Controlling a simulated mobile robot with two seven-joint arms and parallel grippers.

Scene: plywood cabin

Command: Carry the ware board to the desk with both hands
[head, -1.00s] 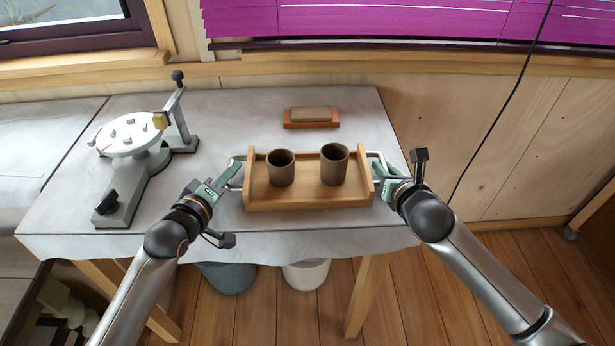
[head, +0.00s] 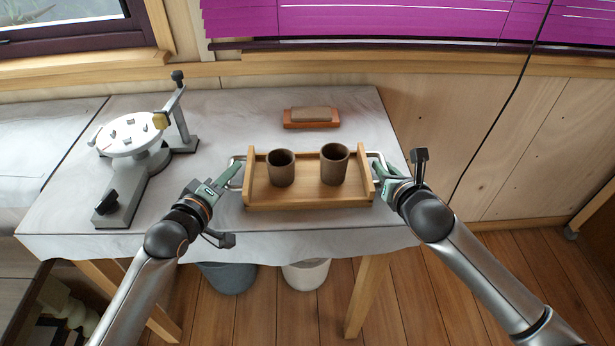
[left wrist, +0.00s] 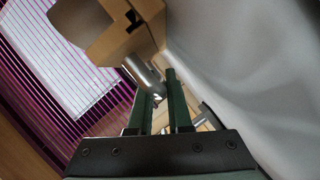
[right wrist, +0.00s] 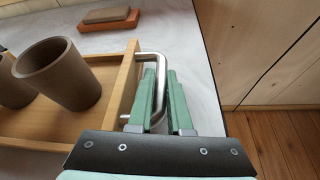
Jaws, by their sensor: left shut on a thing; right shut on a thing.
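The ware board (head: 308,198) is a wooden tray with raised ends and a metal handle at each end. It is at the cloth-covered desk (head: 230,115), near the front edge; I cannot tell whether it touches the cloth. Two brown cups, a left one (head: 281,170) and a right one (head: 334,166), stand upright on it. My left gripper (head: 234,172) is shut on the left handle, also seen in the left wrist view (left wrist: 145,75). My right gripper (head: 384,171) is shut on the right handle, which shows clearly in the right wrist view (right wrist: 158,64).
A grey device with a round white plate (head: 133,137) stands on the desk's left side. A sharpening-stone-like block on an orange base (head: 311,118) lies behind the board. Two bins, one grey (head: 228,277) and one white (head: 306,273), stand below the desk's front edge.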

